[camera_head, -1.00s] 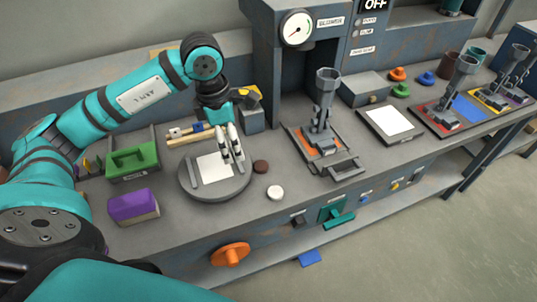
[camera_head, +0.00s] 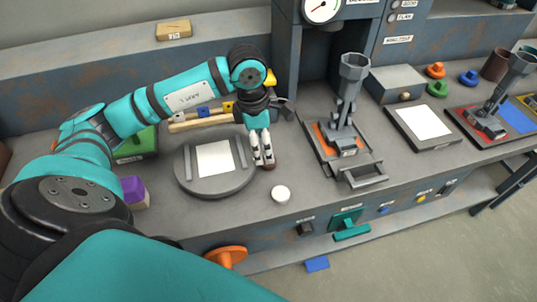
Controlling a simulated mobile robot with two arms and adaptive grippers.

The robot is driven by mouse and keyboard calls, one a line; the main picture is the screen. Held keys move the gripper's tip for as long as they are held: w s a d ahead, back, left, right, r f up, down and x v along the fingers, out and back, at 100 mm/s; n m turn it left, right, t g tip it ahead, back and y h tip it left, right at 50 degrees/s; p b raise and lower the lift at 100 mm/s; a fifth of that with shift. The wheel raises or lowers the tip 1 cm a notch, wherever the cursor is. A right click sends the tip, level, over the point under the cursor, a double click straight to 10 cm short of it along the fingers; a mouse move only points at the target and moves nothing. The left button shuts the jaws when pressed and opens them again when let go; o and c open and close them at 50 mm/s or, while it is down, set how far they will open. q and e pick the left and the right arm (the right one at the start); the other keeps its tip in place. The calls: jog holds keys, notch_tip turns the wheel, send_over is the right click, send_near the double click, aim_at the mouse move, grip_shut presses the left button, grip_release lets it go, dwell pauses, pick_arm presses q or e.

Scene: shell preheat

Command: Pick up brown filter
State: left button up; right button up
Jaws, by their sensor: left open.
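The brown filter (camera_head: 271,168) is a small dark brown disc on the grey bench, just right of the round grey plate. Most of it is hidden behind my left gripper (camera_head: 263,163). That gripper points down at the filter, with its two pale fingers slightly apart; I cannot tell whether they touch the disc or stand around it. A similar white disc (camera_head: 281,194) lies a little nearer the bench's front edge. My right gripper is not in view.
The round plate (camera_head: 184,178) carries a white sheet (camera_head: 215,158) between two bars. A grey stand (camera_head: 346,130) with a cup on top is to the right, on a tray. A purple block (camera_head: 134,190) and a green holder (camera_head: 135,148) sit at left.

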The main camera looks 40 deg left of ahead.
pick_arm(q)
jog(key=shift+f, duration=0.4)
jog(key=shift+d+f, duration=0.15)
jog(key=shift+f, duration=0.25)
jog(key=f+b, duration=0.1)
jog(key=f, duration=0.1)
jog(key=f+b, duration=0.1)
jog(key=shift+w+d+f+b, duration=0.3)
jog(key=shift+d+f, duration=0.05)
jog(key=shift+f, duration=0.25)
jog(key=shift+r, duration=0.1)
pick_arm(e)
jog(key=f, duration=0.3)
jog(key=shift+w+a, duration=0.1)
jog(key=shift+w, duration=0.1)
pick_arm(q)
jog(key=c, duration=0.9)
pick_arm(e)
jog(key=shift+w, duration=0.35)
pick_arm(q)
jog(key=shift+r, duration=0.1)
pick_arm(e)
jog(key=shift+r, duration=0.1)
